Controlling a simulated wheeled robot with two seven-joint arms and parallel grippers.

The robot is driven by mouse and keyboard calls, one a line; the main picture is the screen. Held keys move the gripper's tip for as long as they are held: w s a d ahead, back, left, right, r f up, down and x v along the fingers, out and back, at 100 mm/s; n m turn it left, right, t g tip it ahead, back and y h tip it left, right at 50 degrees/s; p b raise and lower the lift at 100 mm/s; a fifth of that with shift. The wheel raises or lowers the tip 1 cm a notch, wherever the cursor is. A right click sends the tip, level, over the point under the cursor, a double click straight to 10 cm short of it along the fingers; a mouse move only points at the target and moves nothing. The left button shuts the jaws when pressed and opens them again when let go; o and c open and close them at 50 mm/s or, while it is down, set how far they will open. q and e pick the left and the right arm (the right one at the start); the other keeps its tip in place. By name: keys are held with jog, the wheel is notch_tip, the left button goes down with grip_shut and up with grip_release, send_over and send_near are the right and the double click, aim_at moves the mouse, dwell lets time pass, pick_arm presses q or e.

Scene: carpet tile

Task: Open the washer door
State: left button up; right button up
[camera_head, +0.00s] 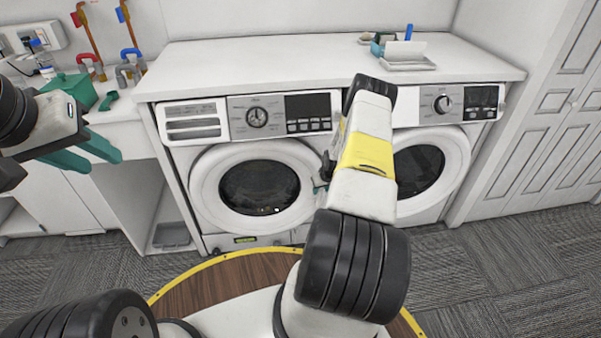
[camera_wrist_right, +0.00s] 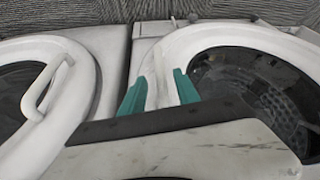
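The left front-loading machine has a drawer panel and dial, which fits the washer. Its round white door (camera_head: 206,187) with dark glass looks shut. In the right wrist view, turned with the floor at the top, this door (camera_wrist_right: 285,40) is at the right. My right gripper (camera_wrist_right: 160,92) is at the door's edge, its teal fingers apart on either side of the white door handle (camera_wrist_right: 161,72). I cannot tell whether either finger touches it. In the head view my right arm mostly hides this gripper. My left gripper (camera_head: 104,166) is open and empty, left of the washer.
A second machine (camera_head: 460,165) stands close on the right; its door handle (camera_wrist_right: 42,88) shows in the wrist view. A white counter (camera_head: 270,62) covers both, holding a tray (camera_head: 408,64). A green box (camera_head: 70,88) and taps are at left. Carpet (camera_head: 530,250) is clear at right.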

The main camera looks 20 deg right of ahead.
send_over(318, 204)
jog(key=f, duration=0.5)
jog(key=shift+w+d+f, duration=0.25)
jog(key=shift+w+f, duration=0.1)
jog(key=shift+w, duration=0.05)
grip_shut()
dwell(1.0)
